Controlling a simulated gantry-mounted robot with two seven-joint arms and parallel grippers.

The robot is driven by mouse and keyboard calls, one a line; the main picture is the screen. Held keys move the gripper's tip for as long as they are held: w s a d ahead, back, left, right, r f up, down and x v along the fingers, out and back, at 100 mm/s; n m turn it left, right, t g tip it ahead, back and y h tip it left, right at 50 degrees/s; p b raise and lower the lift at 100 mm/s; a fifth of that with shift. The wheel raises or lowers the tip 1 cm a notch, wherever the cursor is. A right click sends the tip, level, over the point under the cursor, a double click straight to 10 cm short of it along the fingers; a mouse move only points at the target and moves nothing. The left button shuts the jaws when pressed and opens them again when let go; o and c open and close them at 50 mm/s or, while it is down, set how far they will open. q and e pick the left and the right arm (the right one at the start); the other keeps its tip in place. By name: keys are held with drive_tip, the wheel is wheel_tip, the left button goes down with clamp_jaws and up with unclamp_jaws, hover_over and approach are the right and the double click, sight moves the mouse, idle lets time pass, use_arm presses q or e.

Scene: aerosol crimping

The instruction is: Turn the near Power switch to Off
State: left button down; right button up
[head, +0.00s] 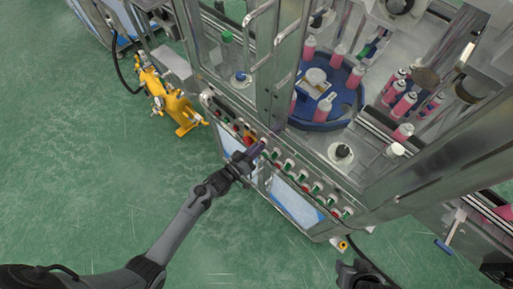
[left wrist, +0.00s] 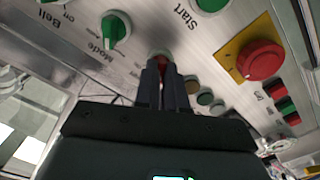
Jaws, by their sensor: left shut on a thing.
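My left gripper (head: 257,151) reaches the machine's control panel from the front left.
A red mushroom button (left wrist: 262,60) sits on a yellow plate near the held knob. A row of green knobs (head: 289,165) runs along the panel. Pink cans stand on a blue turntable (head: 320,115) inside the frame. A yellow device (head: 178,108) stands left; green floor is open.

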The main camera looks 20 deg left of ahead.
use_arm(q)
drive_tip(key=c, duration=1.2)
unclamp_jaws()
drive_tip(key=shift+s, duration=0.1)
drive_tip(key=v, duration=1)
drive_tip(key=shift+s+a+p, duration=0.15)
drive_tip(key=shift+s+p, duration=0.15)
